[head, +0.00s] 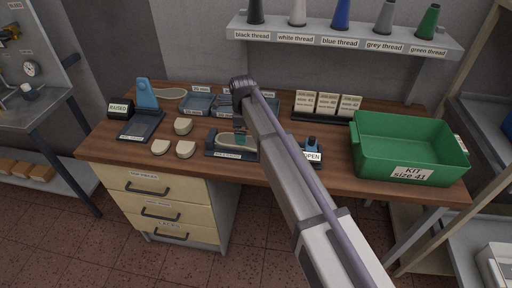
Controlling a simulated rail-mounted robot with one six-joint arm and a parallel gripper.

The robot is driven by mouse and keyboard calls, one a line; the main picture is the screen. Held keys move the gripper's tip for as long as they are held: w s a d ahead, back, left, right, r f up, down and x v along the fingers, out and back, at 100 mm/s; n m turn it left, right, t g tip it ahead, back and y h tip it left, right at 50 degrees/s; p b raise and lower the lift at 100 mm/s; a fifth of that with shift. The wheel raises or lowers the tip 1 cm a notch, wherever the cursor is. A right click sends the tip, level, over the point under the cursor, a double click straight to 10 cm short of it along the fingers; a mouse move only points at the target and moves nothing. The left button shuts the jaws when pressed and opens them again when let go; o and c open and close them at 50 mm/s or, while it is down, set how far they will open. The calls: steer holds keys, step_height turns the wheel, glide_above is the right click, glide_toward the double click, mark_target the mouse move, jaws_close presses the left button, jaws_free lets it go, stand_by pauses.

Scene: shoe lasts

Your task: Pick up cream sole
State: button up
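A flat, pale sole-shaped piece (169,93) lies at the back left of the wooden bench. A second long piece (236,141), with a cream edge and a grey-green top, lies in a dark labelled holder (214,152) near the bench's front middle. I cannot tell for sure which is the cream sole. My gripper (240,130) points down right over the piece in the holder, at its middle. The fingers are small and dark, so I cannot tell whether they touch it or are shut. My arm comes in from the lower right.
Several cream rounded blocks (183,126) lie left of the holder. A blue upright stand (146,95) is at the left, and trays (197,104) are behind. A green kit bin (409,146) stands at the right. A thread shelf (341,40) is above.

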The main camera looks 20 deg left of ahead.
steer(key=shift+f+b, duration=1.55)
steer(key=shift+f, duration=0.65)
steer(key=shift+f, duration=0.25)
steer(key=c, duration=1)
step_height(320, 180, up, 10)
steer(key=p, duration=1)
steer(key=shift+r, duration=0.25)
